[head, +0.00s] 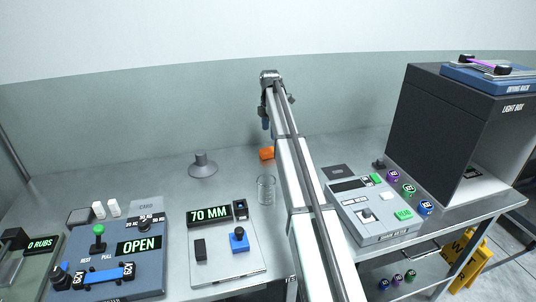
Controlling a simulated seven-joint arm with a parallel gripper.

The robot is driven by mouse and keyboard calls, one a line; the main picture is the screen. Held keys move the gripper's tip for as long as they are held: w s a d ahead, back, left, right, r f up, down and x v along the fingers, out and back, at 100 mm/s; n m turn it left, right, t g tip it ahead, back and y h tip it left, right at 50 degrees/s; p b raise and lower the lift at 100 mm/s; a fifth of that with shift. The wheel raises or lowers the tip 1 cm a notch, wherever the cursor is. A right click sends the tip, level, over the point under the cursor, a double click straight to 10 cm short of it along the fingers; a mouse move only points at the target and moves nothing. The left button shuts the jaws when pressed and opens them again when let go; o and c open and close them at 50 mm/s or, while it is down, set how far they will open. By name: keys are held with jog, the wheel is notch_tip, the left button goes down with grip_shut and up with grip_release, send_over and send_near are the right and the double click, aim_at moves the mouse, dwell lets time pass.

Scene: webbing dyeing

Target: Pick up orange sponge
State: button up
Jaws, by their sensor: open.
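The orange sponge (266,153) is a small block lying on the grey table (225,160) near the back middle, just left of my arm. Its right end is close to my arm in the picture and may be partly hidden. My gripper (265,124) hangs from the far end of my arm, above the sponge in the picture and apart from it. It is open and nothing shows in it, though its fingers are very small here.
A glass beaker (266,190) stands in front of the sponge. The back-left table is clear.

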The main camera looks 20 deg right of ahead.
send_over(268, 149)
jog(key=f, duration=0.3)
jog(key=s+f, duration=0.1)
jog(key=f, duration=0.1)
jog(key=shift+d+f, duration=0.15)
jog(key=shift+d, duration=0.05)
jog(key=shift+w+a+f, duration=0.15)
jog(key=shift+w+f, duration=0.05)
jog(key=shift+f, duration=1.2)
jog(key=shift+w+a+f, duration=0.1)
jog(key=shift+w+f, duration=0.1)
jog(key=shift+f, duration=1.15)
jog(key=c, duration=1)
